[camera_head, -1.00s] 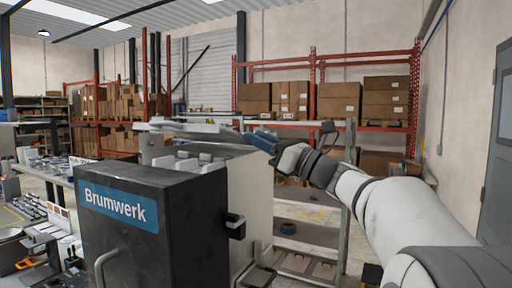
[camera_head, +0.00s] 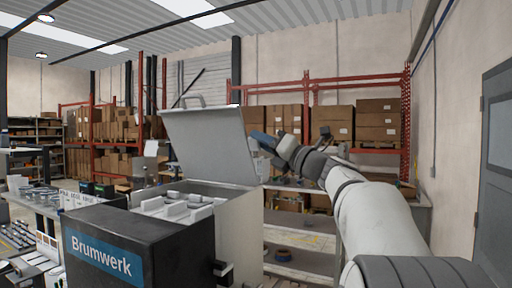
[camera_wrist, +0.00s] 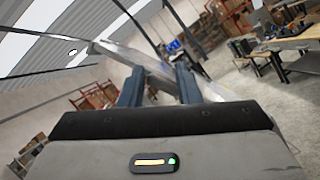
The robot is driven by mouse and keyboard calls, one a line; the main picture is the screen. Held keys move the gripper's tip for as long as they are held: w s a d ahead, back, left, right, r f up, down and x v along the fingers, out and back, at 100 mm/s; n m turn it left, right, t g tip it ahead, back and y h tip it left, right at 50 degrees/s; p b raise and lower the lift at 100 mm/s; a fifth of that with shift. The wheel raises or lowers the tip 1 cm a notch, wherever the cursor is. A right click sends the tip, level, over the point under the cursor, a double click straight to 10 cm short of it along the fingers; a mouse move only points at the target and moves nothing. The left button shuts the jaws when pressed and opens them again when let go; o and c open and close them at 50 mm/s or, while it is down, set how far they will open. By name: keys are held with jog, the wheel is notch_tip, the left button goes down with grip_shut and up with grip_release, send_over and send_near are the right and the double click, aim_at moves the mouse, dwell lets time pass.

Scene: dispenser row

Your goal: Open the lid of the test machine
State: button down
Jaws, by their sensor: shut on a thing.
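The test machine (camera_head: 240,232) is a pale grey box in the middle of the head view. Its lid (camera_head: 205,145) stands raised at a steep tilt, with a handle (camera_head: 187,100) at its top edge. White blocks show inside the open top. My gripper (camera_head: 262,145) is at the right edge of the lid. In the wrist view the two blue fingers of my gripper (camera_wrist: 160,85) are on either side of the lid's edge (camera_wrist: 140,57), shut on it. The fingertips are partly hidden in the head view.
A black Brumwerk cabinet (camera_head: 150,250) stands in front of the machine. A table with small parts (camera_head: 55,205) is at the left. Red racks with boxes (camera_head: 330,125) stand behind, and a grey door (camera_head: 493,170) is at the right.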

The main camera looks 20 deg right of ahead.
jog(key=shift+w+d+f+m+h, duration=0.25)
jog(key=shift+w+d+m+h, duration=0.15)
jog(key=shift+w+d+m, duration=0.55)
jog(key=shift+s+a, duration=0.2)
jog(key=shift+a, duration=0.05)
dwell(0.4)
jog(key=c, duration=1.4)
grip_release()
jog(key=shift+c, duration=0.2)
jog(key=o, duration=0.3)
jog(key=shift+w+d, duration=0.1)
jog(key=shift+d, duration=0.05)
jog(key=shift+o, duration=1.1)
jog(key=shift+w+r, duration=0.1)
jog(key=b+v, duration=0.3)
jog(key=v, duration=0.5)
